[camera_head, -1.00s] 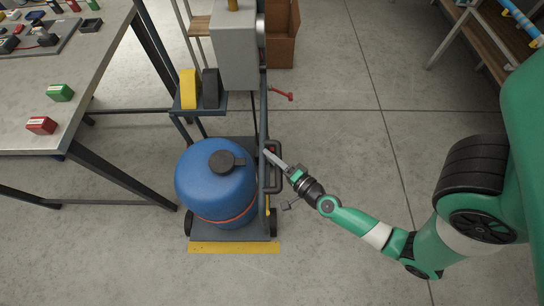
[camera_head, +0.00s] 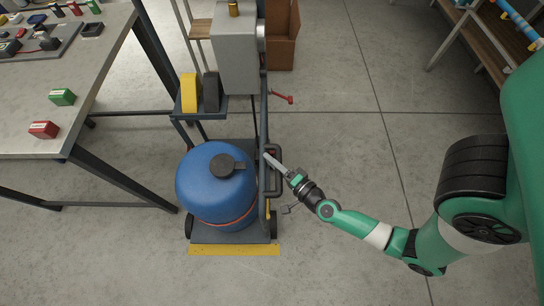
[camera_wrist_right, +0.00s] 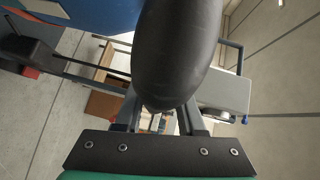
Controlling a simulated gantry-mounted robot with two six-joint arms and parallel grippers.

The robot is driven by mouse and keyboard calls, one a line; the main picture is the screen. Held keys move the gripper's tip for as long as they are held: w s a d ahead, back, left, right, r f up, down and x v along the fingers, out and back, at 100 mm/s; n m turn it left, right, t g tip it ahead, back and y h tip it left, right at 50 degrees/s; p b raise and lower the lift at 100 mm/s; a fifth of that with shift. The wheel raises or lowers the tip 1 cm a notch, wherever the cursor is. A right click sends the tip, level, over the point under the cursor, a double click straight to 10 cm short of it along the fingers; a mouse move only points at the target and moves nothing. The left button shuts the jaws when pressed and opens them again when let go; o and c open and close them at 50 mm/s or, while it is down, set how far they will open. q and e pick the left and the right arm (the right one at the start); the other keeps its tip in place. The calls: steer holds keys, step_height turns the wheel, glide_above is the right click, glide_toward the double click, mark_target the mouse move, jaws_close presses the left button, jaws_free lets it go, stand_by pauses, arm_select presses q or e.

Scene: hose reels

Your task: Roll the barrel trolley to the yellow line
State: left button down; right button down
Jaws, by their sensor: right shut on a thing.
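The barrel trolley (camera_head: 255,238) carries a blue barrel (camera_head: 208,192) with a black cap and an orange band. The barrel stands upright on the trolley's dark platform. The yellow line (camera_head: 234,250) lies on the floor directly along the platform's near edge; I cannot tell whether the edge overlaps it. My right gripper (camera_head: 271,159) is shut on the trolley handle (camera_head: 276,182) at the right side of the trolley. In the right wrist view a thick black grip (camera_wrist_right: 180,50) fills the space between the fingers, with the blue barrel (camera_wrist_right: 95,15) behind it. My left gripper is out of view.
A workbench (camera_head: 75,120) with green and red blocks stands at the left, its legs close to the trolley. A grey machine stand (camera_head: 236,60) is just behind the trolley. A shelf (camera_head: 470,40) is at the far right. Floor in front is clear.

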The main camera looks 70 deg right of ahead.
steer(key=shift+s+a+f, duration=0.25)
steer(key=shift+a, duration=0.35)
steer(key=shift+s+a+f, duration=0.25)
steer(key=shift+a, duration=0.35)
steer(key=c, duration=0.7)
jaws_free()
steer(key=shift+d, duration=0.1)
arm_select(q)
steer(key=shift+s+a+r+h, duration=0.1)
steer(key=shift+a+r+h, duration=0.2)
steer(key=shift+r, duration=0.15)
arm_select(e)
steer(key=shift+o, duration=0.2)
steer(key=shift+w+r, duration=0.15)
steer(key=shift+r, duration=0.05)
steer(key=shift+d+r, duration=0.1)
